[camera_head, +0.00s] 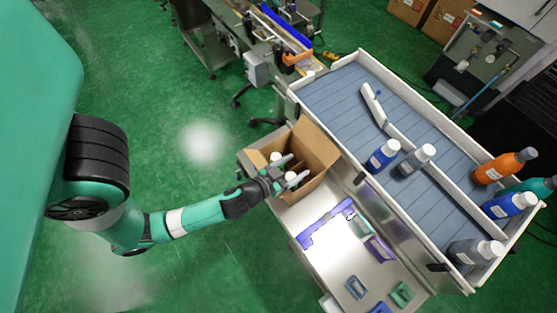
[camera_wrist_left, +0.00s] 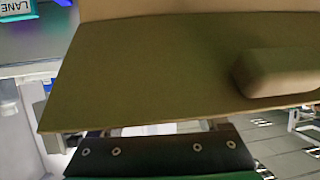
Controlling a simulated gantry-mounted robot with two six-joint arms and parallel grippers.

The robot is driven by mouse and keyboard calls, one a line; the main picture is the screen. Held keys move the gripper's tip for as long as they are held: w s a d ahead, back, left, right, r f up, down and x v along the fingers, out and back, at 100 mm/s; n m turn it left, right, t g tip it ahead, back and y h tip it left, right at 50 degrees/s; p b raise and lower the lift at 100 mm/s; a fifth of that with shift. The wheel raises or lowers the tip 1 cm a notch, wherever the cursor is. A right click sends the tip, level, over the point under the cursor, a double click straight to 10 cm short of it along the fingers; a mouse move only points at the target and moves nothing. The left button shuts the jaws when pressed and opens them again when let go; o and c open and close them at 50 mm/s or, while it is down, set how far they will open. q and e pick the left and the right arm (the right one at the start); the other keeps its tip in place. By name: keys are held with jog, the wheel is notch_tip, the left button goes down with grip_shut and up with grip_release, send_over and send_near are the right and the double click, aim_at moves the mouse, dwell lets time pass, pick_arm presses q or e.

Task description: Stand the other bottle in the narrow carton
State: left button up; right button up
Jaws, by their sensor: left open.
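An open brown carton (camera_head: 318,149) stands at the left end of the steel bench, flaps up. Two white tops, probably bottle caps, show inside it: one cap (camera_head: 275,157) toward the back and one (camera_head: 291,177) nearer the front. My left gripper (camera_head: 291,170) is open over the carton, its fingers close to these caps; contact cannot be told. In the left wrist view brown cardboard (camera_wrist_left: 160,75) fills the middle, and the fingertips and caps are not clear. My right gripper is not seen.
The conveyor (camera_head: 335,92) has raised white rails and a white divider (camera_head: 374,104). An orange bottle (camera_head: 503,167) and several others stand at its right end. A blue-purple frame (camera_head: 326,222) and small coloured items lie on the bench. Green floor lies left of it.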

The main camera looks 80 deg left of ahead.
pick_arm(q)
jog(key=v, duration=0.4)
jog(key=b+v, duration=0.1)
jog(key=v, duration=0.1)
jog(key=shift+s+d+f, duration=0.15)
jog(key=shift+s+d, duration=0.1)
jog(key=shift+s, duration=0.05)
jog(key=s+d+r+p, duration=0.1)
jog(key=s+p, duration=0.1)
jog(key=p, duration=0.2)
jog(key=shift+r, duration=0.35)
jog(key=shift+s+d+p, duration=0.1)
jog(key=shift+p, duration=0.2)
jog(key=shift+s, duration=0.1)
jog(key=shift+f, duration=0.1)
